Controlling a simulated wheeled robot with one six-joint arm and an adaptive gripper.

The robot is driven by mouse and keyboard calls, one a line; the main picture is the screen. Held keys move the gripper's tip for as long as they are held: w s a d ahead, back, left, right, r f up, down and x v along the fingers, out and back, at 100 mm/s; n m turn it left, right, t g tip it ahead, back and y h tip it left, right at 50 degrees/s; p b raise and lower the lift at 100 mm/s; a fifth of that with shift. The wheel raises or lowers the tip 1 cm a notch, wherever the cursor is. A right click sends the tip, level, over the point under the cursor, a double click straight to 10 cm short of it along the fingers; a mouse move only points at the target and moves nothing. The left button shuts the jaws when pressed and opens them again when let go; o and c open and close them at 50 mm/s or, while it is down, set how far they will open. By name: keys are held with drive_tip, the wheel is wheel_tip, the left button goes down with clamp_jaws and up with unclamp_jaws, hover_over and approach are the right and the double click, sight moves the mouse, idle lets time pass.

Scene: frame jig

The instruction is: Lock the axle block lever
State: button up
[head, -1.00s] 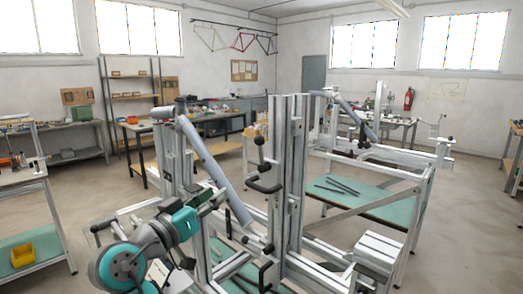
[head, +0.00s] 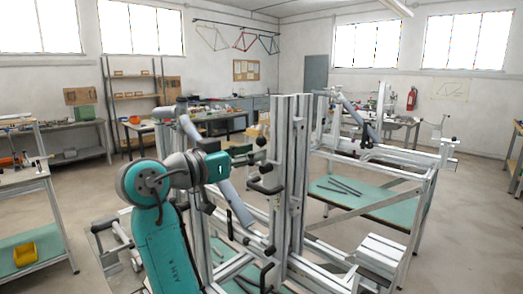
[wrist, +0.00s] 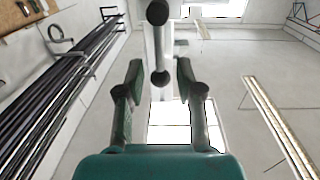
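In the head view, my gripper (head: 243,156) is at the left side of the upright aluminium post (head: 291,170), close to a lever with a black ball knob (head: 261,141). In the wrist view, my gripper (wrist: 158,75) is open, one dark green finger on each side. A lever with a grey stem (wrist: 157,45) and a dark ball at each end shows there; its lower ball (wrist: 160,78) appears in the gap between the fingers. I cannot tell its depth or whether a finger touches it. The axle block is not clearly distinguishable.
A black handle (head: 266,186) sits on the post below my gripper, with more black handles lower down. A grey slanted tube (head: 236,205) runs behind my arm. The jig's bench (head: 375,208) carries dark tubes at right. Open floor lies at far right.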

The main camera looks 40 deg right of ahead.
sight(262, 146)
drive_tip(key=shift+d, duration=1.8)
